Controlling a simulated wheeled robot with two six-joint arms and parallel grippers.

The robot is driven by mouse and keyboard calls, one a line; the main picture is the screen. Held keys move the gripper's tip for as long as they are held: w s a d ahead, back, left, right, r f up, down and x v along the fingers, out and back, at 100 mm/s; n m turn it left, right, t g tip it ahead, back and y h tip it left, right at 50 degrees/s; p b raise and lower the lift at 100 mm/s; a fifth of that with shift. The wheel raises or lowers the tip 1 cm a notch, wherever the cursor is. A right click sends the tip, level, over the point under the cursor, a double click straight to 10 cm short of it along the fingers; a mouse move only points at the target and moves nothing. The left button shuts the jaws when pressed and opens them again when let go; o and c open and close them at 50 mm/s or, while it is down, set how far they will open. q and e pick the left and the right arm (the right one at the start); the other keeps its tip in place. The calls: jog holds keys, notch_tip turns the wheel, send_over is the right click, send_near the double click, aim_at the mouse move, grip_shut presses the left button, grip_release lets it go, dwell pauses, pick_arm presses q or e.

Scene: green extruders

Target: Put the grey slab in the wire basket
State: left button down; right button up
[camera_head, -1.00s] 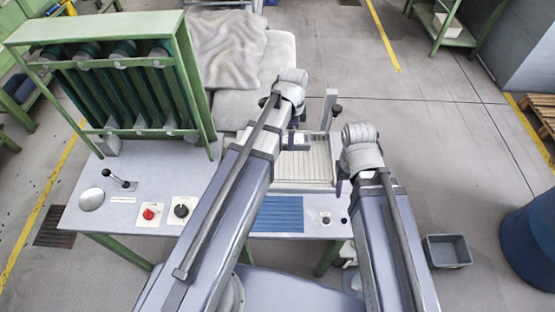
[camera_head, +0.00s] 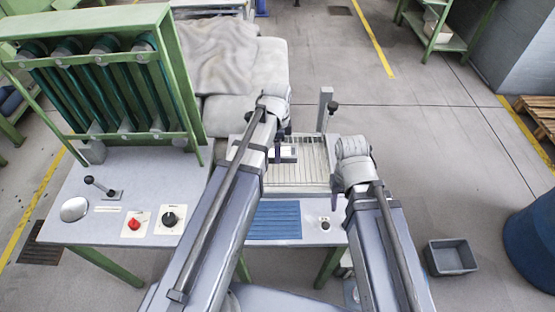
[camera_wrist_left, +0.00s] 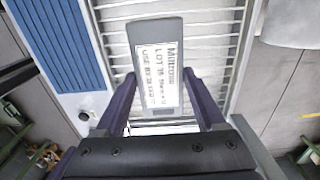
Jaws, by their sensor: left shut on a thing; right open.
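The grey slab (camera_wrist_left: 156,32), a flat bar with a white printed label, is between the fingers of my left gripper (camera_wrist_left: 155,90), which is shut on it. In the head view the slab (camera_head: 286,154) shows small beside my left gripper (camera_head: 279,142). It is over the wire basket (camera_head: 312,178), whose pale parallel wires also fill the left wrist view (camera_wrist_left: 212,60). I cannot tell whether the slab touches the wires. My right gripper (camera_head: 341,185) is open, right of the basket, its fingers mostly hidden by its own wrist.
A blue ribbed mat (camera_head: 275,222) lies in front of the basket. A post with a black knob (camera_head: 332,107) stands behind it. A green rack (camera_head: 100,85) and a lever (camera_head: 102,188) are at the left. A grey bin (camera_head: 451,257) is on the floor at the right.

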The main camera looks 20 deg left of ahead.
pick_arm(q)
jog(key=shift+f+b, duration=1.8)
jog(key=shift+b, duration=0.05)
pick_arm(e)
jog(key=shift+f, duration=1.8)
pick_arm(q)
jog(key=shift+f, duration=0.1)
pick_arm(e)
jog(key=shift+f, duration=0.1)
pick_arm(q)
jog(key=shift+f, duration=0.15)
pick_arm(e)
jog(key=shift+f, duration=0.15)
pick_arm(q)
grip_release()
jog(key=shift+r, duration=0.2)
pick_arm(e)
jog(key=shift+r, duration=0.2)
pick_arm(q)
notch_tip(320, 180, up, 12)
jog(key=p, duration=1.2)
jog(key=shift+r, duration=0.1)
jog(key=s+d+n+y, duration=0.1)
jog(key=s+d+n, duration=0.9)
jog(key=s, duration=0.4)
jog(key=shift+d+n, duration=0.4)
jog(key=shift+n, duration=0.1)
pick_arm(e)
notch_tip(320, 180, up, 12)
